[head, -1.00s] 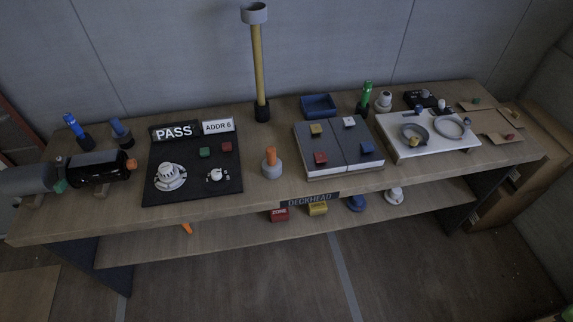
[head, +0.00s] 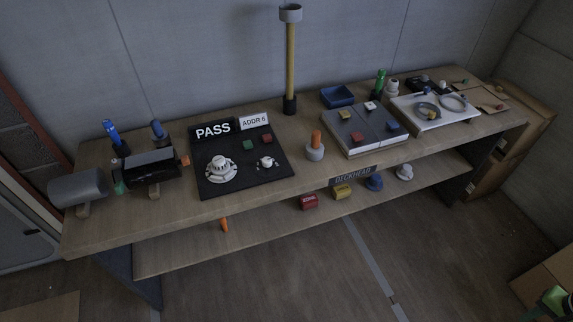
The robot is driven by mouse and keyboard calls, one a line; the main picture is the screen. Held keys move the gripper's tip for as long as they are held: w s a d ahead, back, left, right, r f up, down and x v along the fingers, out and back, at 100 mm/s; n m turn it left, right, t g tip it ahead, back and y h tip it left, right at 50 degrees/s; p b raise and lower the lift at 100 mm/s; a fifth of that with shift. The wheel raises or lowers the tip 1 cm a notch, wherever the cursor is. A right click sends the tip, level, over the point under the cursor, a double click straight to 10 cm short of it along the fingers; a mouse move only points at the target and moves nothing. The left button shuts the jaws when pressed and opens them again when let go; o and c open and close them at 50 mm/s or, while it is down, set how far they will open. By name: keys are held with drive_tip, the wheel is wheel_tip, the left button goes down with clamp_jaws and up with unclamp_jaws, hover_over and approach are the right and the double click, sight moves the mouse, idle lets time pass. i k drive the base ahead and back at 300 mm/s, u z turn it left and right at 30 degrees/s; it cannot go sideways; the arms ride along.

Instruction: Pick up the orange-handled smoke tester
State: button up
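An upright tool with an orange handle (head: 316,138) and a light grey cup-shaped base (head: 314,153) stands on the workbench (head: 262,198), near its front edge. It looks like the orange-handled smoke tester. It stands between the black PASS board and the grey two-panel case, apart from both. A smaller orange piece (head: 224,225) shows on the lower shelf, partly hidden under the bench top; I cannot tell what it is. My gripper is not in view.
A tall yellow pole (head: 291,70) with a grey cup stands behind. The PASS board (head: 240,160) is left, the grey case (head: 362,130) right. Dark cylinders (head: 150,168) lie at the left end. Floor (head: 290,275) in front is clear; a cardboard box (head: 545,275) is at lower right.

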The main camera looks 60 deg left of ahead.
sight(314, 149)
drive_tip(key=k, duration=1.55)
drive_tip(key=u, duration=2.1)
drive_tip(key=i, duration=0.95)
drive_tip(key=z, duration=0.05)
